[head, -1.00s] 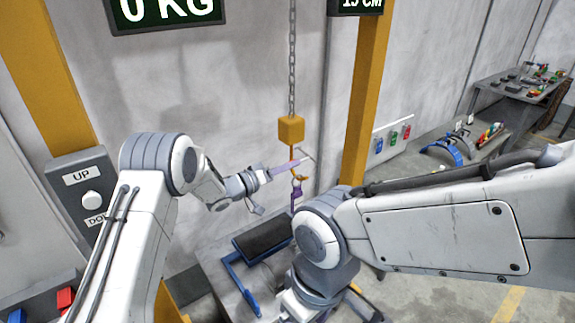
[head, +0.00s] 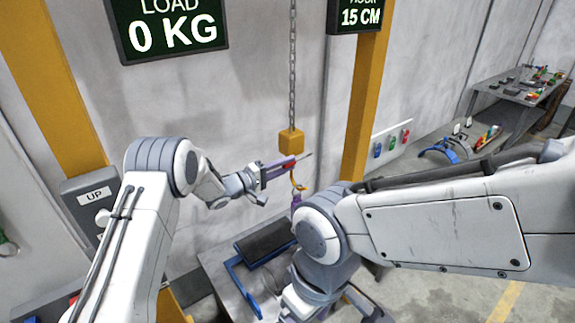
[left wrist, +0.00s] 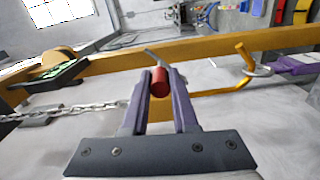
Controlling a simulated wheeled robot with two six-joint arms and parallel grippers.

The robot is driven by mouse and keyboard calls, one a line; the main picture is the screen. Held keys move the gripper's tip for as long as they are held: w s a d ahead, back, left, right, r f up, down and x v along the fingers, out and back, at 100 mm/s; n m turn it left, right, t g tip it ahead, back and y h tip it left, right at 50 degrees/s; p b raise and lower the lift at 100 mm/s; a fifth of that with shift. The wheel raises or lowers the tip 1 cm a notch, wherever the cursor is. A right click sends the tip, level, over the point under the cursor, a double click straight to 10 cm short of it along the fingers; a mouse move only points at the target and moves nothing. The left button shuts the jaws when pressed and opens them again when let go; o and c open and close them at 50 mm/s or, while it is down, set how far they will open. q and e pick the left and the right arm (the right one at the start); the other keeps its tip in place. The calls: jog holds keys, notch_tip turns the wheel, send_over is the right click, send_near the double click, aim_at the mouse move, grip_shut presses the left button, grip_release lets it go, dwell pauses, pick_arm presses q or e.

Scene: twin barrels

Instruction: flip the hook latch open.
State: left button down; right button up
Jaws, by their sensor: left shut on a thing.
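A yellow hook (head: 300,184) hangs below a yellow block (head: 291,142) on a chain. In the left wrist view the hook (left wrist: 239,86) lies across the picture, with a grey ring in its bend. My left gripper (head: 287,166) is beside the hook, just below the block. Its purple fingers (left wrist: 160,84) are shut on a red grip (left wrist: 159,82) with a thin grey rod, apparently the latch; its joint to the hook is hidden. A purple piece (left wrist: 297,65) joins the ring; I cannot tell whether it is my right gripper. My right arm's elbow hides what is lower.
A table with a blue frame and dark pad (head: 264,241) stands below the hook. A yellow post (head: 362,100) rises to the right. The load display (head: 170,30) reads 0 KG. A control box (head: 92,205) is at the left.

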pick_arm(q)
jog(key=shift+w+a+r+n, duration=0.15)
jog(key=shift+w+r+n, duration=0.15)
jog(key=shift+n, duration=0.1)
jog(key=c, duration=0.7)
grip_release()
jog(key=shift+s+f, duration=0.1)
jog(key=shift+s+a+f, duration=0.1)
jog(key=shift+s+a, duration=0.05)
jog(key=shift+a, duration=0.05)
jog(key=b+v, duration=0.4)
jog(key=v, duration=0.6)
jog(key=shift+d, duration=0.1)
